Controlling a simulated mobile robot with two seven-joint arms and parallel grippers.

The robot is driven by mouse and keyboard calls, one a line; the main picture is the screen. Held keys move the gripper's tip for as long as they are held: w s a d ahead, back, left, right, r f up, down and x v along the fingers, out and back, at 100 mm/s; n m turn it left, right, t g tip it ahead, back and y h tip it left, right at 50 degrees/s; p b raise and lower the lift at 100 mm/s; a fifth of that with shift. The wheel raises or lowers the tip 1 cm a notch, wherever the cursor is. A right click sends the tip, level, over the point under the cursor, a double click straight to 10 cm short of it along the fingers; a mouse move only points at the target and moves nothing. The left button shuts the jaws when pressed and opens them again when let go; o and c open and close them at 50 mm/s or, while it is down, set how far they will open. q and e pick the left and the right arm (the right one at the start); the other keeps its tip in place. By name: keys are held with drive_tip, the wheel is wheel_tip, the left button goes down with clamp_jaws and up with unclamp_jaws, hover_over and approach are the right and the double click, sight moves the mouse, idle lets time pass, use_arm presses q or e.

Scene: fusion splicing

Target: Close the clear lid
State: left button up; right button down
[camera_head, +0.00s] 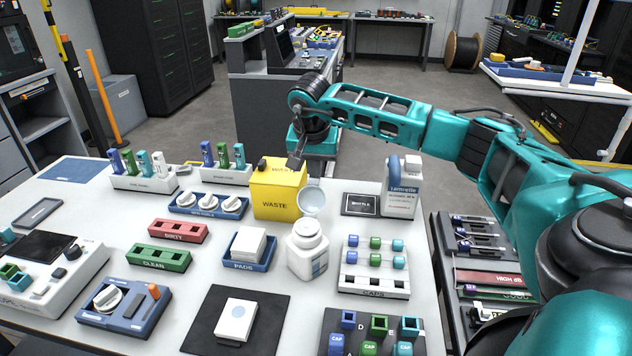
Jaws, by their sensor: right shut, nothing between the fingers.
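A white bottle (307,252) stands upright near the middle of the table. A round, pale see-through lid (312,202) stands raised open at the back of its top. The white top of the bottle shows below the lid. My right gripper (295,163) is shut and empty, its dark fingers pointing down in front of the yellow waste box (277,192). It appears above and slightly left of the lid, apart from it; the exact depth gap is hard to tell. My left gripper is not in view.
A blue pads tray (262,266) is just left of the bottle, and a rack of coloured caps (374,285) is to its right. A white and blue jug (402,190) stands behind right. A black mat (200,335) with a white box lies in front.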

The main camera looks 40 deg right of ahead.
sight(312, 196)
drive_tip(key=shift+s+a+f+p, duration=0.15)
drive_tip(key=shift+s+a+p, duration=0.1)
drive_tip(key=shift+s+a, duration=0.8)
drive_tip(key=shift+s+a+f+p, duration=0.2)
drive_tip(key=shift+s+a, duration=0.6)
drive_tip(key=shift+a, duration=0.35)
drive_tip(key=shift+w+d, duration=0.15)
drive_tip(key=shift+w, duration=0.05)
drive_tip(key=shift+w+r, duration=0.1)
drive_tip(key=shift+r, duration=0.1)
drive_tip(key=shift+r+p, duration=0.8)
drive_tip(key=shift+r, duration=0.05)
drive_tip(key=shift+d+r+p, duration=0.1)
drive_tip(key=shift+r+p, duration=0.25)
drive_tip(key=shift+r, duration=0.25)
wheel_tip(312, 196, up, 4)
drive_tip(key=shift+r+p, duration=0.1)
drive_tip(key=shift+p, duration=0.2)
